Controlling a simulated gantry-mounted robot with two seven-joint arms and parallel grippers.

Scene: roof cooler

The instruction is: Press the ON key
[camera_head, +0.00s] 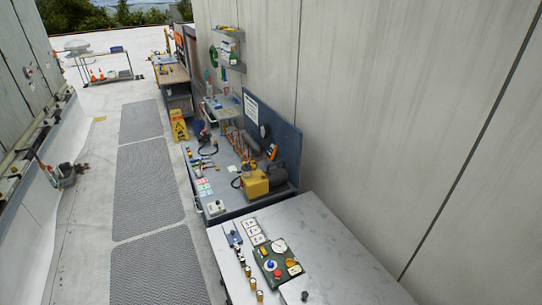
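A dark green control panel (263,258) lies on the near light-grey table at the bottom centre. On it are a blue round knob or button (270,265), a red button (277,273), a yellow part (291,262) and a white dial (279,245). Any lettering is too small to read, so I cannot tell which part is the ON key. A small pale box with dark and red spots (216,207) sits on the bench behind. Neither of my grippers shows in this view.
The near table (340,245) is bare on its right. White cards (253,231) and several small brass-coloured cylinders (253,283) lie around the panel. Behind, a bench holds a yellow pump (256,184) and tools. A wall rises on the right; a grey mat walkway (150,190) runs left.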

